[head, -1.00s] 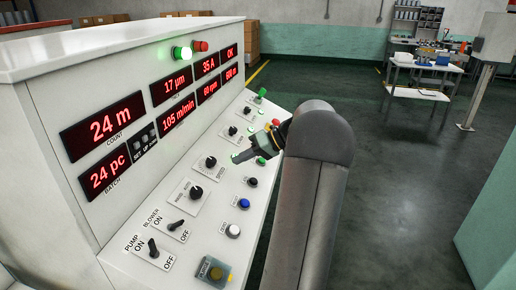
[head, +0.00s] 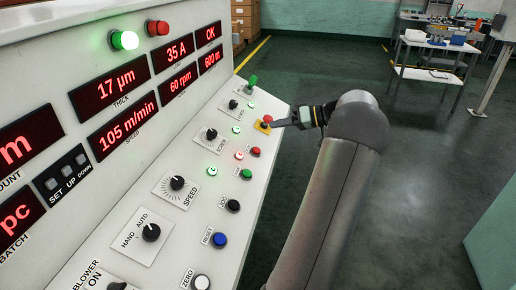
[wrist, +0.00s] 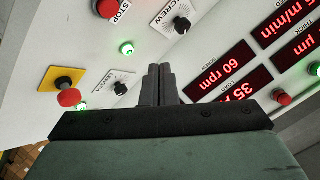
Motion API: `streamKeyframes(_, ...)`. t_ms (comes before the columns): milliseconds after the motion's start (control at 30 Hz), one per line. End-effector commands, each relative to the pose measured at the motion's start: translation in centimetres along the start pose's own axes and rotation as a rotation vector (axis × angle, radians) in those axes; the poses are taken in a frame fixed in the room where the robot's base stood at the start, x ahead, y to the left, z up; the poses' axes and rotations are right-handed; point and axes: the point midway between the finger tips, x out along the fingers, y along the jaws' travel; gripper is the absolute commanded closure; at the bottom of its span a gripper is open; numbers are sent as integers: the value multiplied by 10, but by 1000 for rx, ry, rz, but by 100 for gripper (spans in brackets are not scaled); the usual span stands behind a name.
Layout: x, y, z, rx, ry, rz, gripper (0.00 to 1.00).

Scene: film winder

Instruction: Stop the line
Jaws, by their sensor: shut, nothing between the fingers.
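The red STOP button (head: 255,151) sits on the sloped console, above a green button (head: 246,173). In the wrist view the STOP button (wrist: 106,8) is at the top edge beside its label. A red mushroom button on a yellow plate (wrist: 69,98) is farther along the panel; in the head view this mushroom button (head: 267,119) is partly behind my fingertips. My gripper (head: 275,124) is shut and empty, pointing left over the console's right edge. Contact with anything is not visible.
The green lamp (head: 124,40) on top is lit; the red lamp (head: 157,28) looks unlit. The speed display (head: 122,126) reads 105 m/min. The screw knob (head: 211,134), speed knob (head: 177,183) and reset button (head: 219,240) line the panel. Open floor lies right.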

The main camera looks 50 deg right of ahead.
Motion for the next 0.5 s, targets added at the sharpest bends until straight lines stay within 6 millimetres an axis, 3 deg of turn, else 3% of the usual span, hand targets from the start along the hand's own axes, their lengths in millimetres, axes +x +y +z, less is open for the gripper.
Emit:
streamKeyframes(267, 8, 6, 6, 1, -1, -1, 100)
streamKeyframes(500, 28, 20, 21, 2, -1, -2, 100)
